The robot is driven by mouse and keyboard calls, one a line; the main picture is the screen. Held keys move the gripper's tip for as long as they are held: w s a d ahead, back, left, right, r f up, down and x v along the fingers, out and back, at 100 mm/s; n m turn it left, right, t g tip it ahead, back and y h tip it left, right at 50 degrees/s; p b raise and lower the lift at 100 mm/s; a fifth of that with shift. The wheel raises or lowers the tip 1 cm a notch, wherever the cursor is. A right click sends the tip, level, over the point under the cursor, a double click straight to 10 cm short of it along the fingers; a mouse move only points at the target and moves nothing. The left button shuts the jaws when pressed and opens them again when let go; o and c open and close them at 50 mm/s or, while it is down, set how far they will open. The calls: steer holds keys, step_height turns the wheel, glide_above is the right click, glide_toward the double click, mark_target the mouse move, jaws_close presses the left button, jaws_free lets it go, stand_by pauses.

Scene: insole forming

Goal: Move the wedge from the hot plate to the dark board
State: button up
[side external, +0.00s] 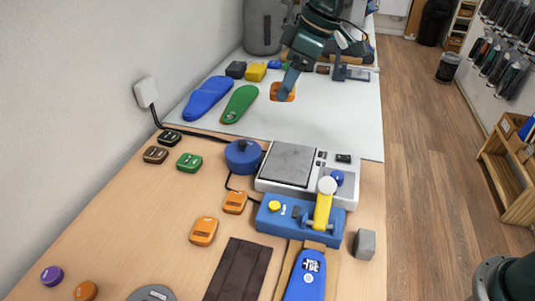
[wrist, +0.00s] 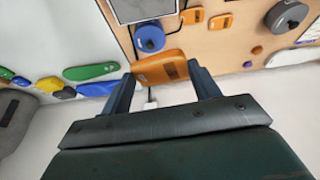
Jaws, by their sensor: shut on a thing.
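My gripper (side external: 288,84) is shut on an orange wedge (side external: 282,93) with a dark slot, over the white sheet at the back in the side external view. In the wrist view the wedge (wrist: 158,68) sits between the two fingers of my gripper (wrist: 161,74). The hot plate (side external: 290,165), a grey square on a white body, is in front of my gripper with nothing on its top; part of it shows at the top of the wrist view (wrist: 143,9). The dark board (side external: 239,268) lies bare at the front of the table, far from my gripper.
Blue (side external: 207,98) and green (side external: 239,104) insoles lie left of my gripper. A blue pot (side external: 243,156) and a blue press (side external: 290,220) with a yellow lever (side external: 323,207) flank the hot plate. Two orange pieces (side external: 203,231) lie behind the dark board. A grey block (side external: 364,243) stands at right.

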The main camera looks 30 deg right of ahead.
steer(key=s+a+f+n+g, duration=0.2)
steer(key=s+a+n, duration=0.45)
steer(key=a, duration=0.35)
steer(key=n+g, duration=0.3)
steer(key=n, duration=0.6)
glide_above(245, 259)
steer(key=w+d, duration=0.1)
steer(key=f, duration=0.1)
steer(key=shift+f+g, duration=0.1)
steer(key=shift+g, duration=0.2)
steer(key=shift+f, duration=0.1)
step_height(245, 259, down, 16)
steer(key=shift+r, duration=0.2)
steer(key=shift+f, duration=0.1)
steer(key=shift+d+f, duration=0.1)
steer(key=shift+f, duration=1.9)
steer(key=shift+f, duration=0.1)
